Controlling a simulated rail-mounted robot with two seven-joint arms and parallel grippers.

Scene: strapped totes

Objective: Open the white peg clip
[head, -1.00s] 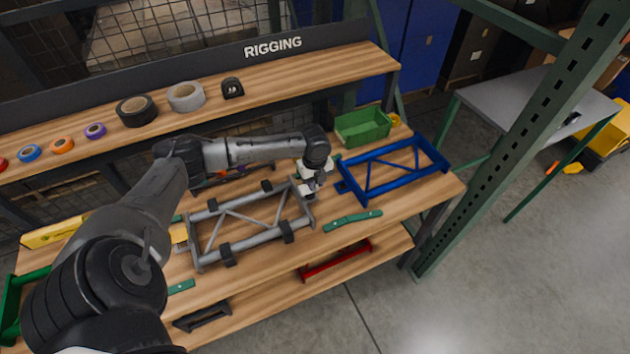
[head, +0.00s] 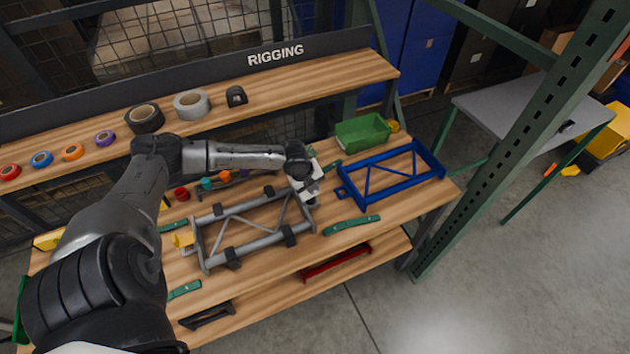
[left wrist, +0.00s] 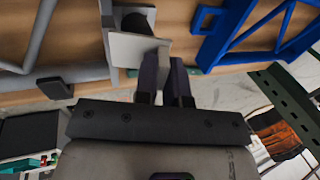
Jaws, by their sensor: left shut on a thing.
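The white peg clip (left wrist: 128,48) shows in the left wrist view as a pale flat piece beside a dark round peg (left wrist: 134,22), at the right end of the grey frame (head: 247,234). My left gripper (left wrist: 163,66) is at the clip's right edge, its two dark fingers close together and shut on part of it. The fingers hide the part they grip. In the head view my left gripper (head: 310,195) is over the frame's right end, where the clip is too small to make out clearly. My right gripper is in neither view.
A blue frame (head: 391,171) and a green strip (head: 352,225) lie to the right on the bench. A green bin (head: 362,132) stands behind. Several tape rolls line the upper shelf. A green rack post (head: 515,150) stands beyond the bench's right end.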

